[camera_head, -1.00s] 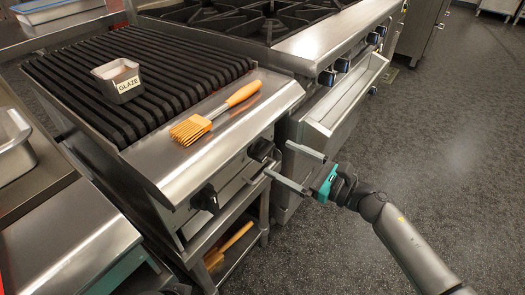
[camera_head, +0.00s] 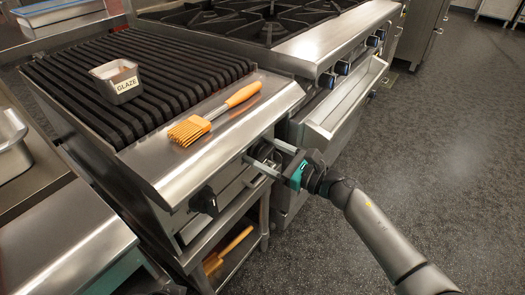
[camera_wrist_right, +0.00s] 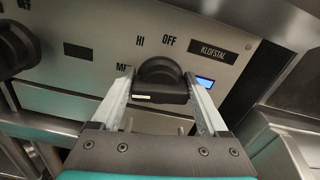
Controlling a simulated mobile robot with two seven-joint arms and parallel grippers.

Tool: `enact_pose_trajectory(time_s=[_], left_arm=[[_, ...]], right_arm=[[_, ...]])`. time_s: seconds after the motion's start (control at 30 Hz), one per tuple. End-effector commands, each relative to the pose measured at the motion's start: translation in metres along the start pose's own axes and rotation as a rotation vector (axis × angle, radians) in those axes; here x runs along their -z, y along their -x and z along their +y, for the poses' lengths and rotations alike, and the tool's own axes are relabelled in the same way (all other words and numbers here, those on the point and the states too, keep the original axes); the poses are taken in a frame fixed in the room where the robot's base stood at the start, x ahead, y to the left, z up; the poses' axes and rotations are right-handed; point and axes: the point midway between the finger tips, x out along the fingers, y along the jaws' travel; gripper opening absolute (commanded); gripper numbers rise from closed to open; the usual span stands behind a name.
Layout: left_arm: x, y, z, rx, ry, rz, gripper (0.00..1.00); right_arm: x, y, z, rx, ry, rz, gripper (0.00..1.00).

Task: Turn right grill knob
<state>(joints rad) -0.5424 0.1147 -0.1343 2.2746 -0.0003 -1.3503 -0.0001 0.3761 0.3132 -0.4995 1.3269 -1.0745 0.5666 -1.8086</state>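The right grill knob (camera_head: 264,151) is a black knob on the steel front panel of the grill (camera_head: 230,130). In the head view it is partly hidden by my right gripper (camera_head: 261,154). In the right wrist view the knob (camera_wrist_right: 160,72) lies between the two fingers of my right gripper (camera_wrist_right: 160,80), one on each side. The fingers are apart, and I cannot tell whether they touch it. HI and OFF labels show above the knob. The left grill knob (camera_head: 204,201) is free; it also shows in the right wrist view (camera_wrist_right: 15,52). My left gripper is not in view.
A basting brush (camera_head: 214,115) lies on the grill's front ledge. A glaze container (camera_head: 117,81) stands on the grate. A stove (camera_head: 300,45) with an open-topped front tray (camera_head: 345,103) adjoins on the right. The floor (camera_head: 440,130) at right is clear.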

Motion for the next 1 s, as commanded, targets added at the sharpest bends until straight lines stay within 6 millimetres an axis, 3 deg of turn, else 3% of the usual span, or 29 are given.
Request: enact_pose_trajectory(time_s=[0.07,0.5,1.0], left_arm=[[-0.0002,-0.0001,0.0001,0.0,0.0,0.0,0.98],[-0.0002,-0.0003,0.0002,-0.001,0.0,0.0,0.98],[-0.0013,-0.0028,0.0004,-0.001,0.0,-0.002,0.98]], right_arm=[[0.0001,0.0002,0.0001,0.0,0.0,0.0,0.67],[0.0003,0.0003,0.0005,-0.001,0.0,0.0,0.19],[-0.0001,0.0003,-0.0006,-0.002,-0.154,0.001,0.19]])
